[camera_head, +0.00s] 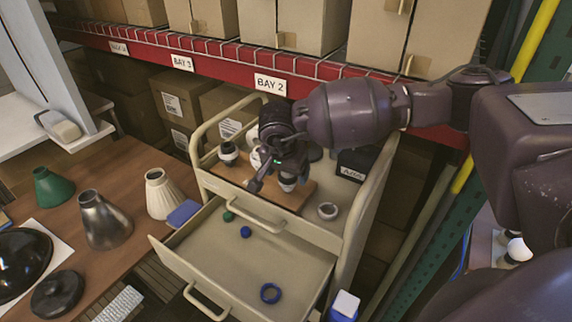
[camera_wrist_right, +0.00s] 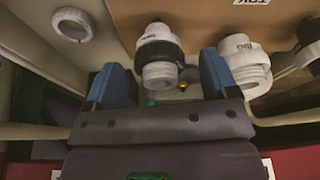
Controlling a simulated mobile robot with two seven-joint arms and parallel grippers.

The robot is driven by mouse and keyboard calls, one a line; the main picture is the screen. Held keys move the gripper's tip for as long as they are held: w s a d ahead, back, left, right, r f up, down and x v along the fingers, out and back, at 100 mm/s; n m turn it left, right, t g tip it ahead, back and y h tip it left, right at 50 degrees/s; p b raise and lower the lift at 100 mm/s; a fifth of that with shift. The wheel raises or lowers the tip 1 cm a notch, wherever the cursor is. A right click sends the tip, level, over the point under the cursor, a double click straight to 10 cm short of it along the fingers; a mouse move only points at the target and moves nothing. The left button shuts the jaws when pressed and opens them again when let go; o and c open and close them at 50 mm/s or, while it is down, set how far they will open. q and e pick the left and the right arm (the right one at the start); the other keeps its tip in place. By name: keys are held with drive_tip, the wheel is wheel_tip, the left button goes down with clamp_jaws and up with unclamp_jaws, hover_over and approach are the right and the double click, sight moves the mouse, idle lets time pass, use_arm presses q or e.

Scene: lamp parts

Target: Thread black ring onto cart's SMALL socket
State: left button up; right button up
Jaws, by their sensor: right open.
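My right gripper (camera_head: 274,181) is open above the cart's top, over the wooden board. In the right wrist view, a white socket (camera_wrist_right: 158,74) with a black ring (camera_wrist_right: 160,50) around it shows between the two blue fingers; I cannot tell whether they touch it. The same socket shows under the gripper in the head view (camera_head: 288,186). A plain white socket (camera_wrist_right: 245,68) stands beside it. Another white socket with a dark collar (camera_head: 228,152) stands at the board's left end. Which socket is the small one cannot be read. My left gripper is not in view.
A light grey ring (camera_head: 327,210) lies on the cart top right of the board. The cart's open drawer (camera_head: 225,265) holds a blue ring (camera_head: 271,293) and small caps. Lamp shades (camera_head: 104,221) stand on the table at left. A dark box (camera_head: 355,163) stands at the cart's back right.

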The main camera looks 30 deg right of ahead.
drive_tip(key=c, duration=1)
drive_tip(key=shift+o, duration=1.2)
drive_tip(key=c, duration=0.4)
drive_tip(key=shift+o, duration=0.2)
drive_tip(key=shift+f+m+g, duration=0.1)
drive_tip(key=shift+m+g, duration=0.2)
drive_tip(key=shift+m, duration=0.8)
drive_tip(key=shift+w+m+g+h+b, duration=0.1)
drive_tip(key=shift+m+g+h+b, duration=0.25)
drive_tip(key=shift+m, duration=0.75)
drive_tip(key=shift+m+g, duration=0.35)
drive_tip(key=shift+m, duration=0.95)
